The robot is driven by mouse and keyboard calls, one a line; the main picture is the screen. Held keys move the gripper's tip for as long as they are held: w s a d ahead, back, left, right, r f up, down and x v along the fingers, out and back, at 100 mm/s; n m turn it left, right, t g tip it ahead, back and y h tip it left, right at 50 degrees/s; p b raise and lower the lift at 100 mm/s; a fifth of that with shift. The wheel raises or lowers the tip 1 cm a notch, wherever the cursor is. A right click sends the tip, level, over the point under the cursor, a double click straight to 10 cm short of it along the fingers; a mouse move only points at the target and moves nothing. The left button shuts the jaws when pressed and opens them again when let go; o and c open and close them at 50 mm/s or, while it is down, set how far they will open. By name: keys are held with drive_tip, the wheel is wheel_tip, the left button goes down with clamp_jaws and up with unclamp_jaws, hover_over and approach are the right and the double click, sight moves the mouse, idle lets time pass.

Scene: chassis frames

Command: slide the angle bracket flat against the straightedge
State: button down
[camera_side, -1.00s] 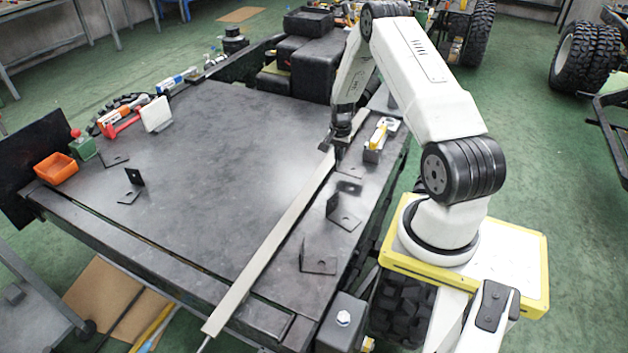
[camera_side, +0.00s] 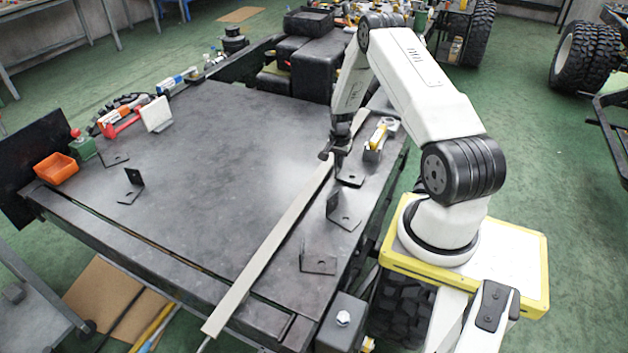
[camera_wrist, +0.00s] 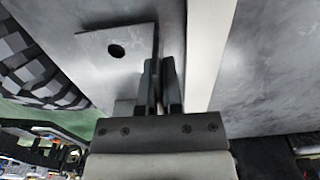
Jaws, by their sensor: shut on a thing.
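A dark angle bracket (camera_side: 351,180) is at my gripper on the table's right side. In the wrist view its flat leg with a round hole (camera_wrist: 115,48) lies left of the fingers. My gripper (camera_wrist: 163,72) is shut on its upright leg, also seen in the side view (camera_side: 338,168). The straightedge (camera_side: 270,245) is a long pale bar running diagonally along the table. In the wrist view the straightedge (camera_wrist: 205,50) is just right of the fingers, roughly parallel to the upright leg, with a narrow gap. The fingers hide part of the upright leg.
Two others (camera_side: 133,186) (camera_side: 115,159) are at the left. A yellow-handled tool (camera_side: 377,140) is right of my gripper. The table's middle is clear.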

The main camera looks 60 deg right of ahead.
drive_tip(key=shift+f, duration=0.35)
idle(1.0)
drive_tip(key=c, duration=0.7)
unclamp_jaws()
drive_tip(key=shift+r, duration=0.1)
drive_tip(key=shift+r, duration=3.35)
